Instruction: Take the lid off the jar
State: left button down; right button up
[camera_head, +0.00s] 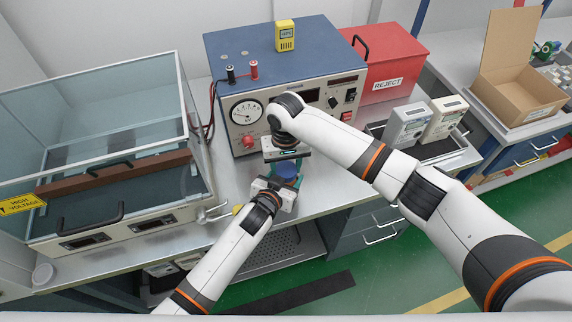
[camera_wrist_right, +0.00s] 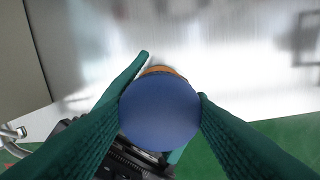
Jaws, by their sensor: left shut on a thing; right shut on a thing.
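The jar's round blue lid (camera_head: 286,170) shows between my two grippers near the table's front edge. In the right wrist view the lid (camera_wrist_right: 160,112) fills the space between the green fingers of my right gripper (camera_wrist_right: 172,105), which is shut on it from above. A strip of orange-brown, perhaps the jar (camera_wrist_right: 163,70), shows just past the lid's far edge. My left gripper (camera_head: 277,188) is shut on the jar below the lid, coming from the front left. Most of the jar is hidden by the lid and grippers. I cannot tell whether the lid is apart from the jar.
A blue meter test set (camera_head: 270,60) with a yellow device (camera_head: 285,35) on top stands behind. A glass-walled high-voltage box (camera_head: 110,140) is at left. A red reject bin (camera_head: 390,65) and two grey meters (camera_head: 408,124) are at right. Bare table lies right of the grippers.

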jog(key=shift+n, duration=0.7)
jog(key=o, duration=1.1)
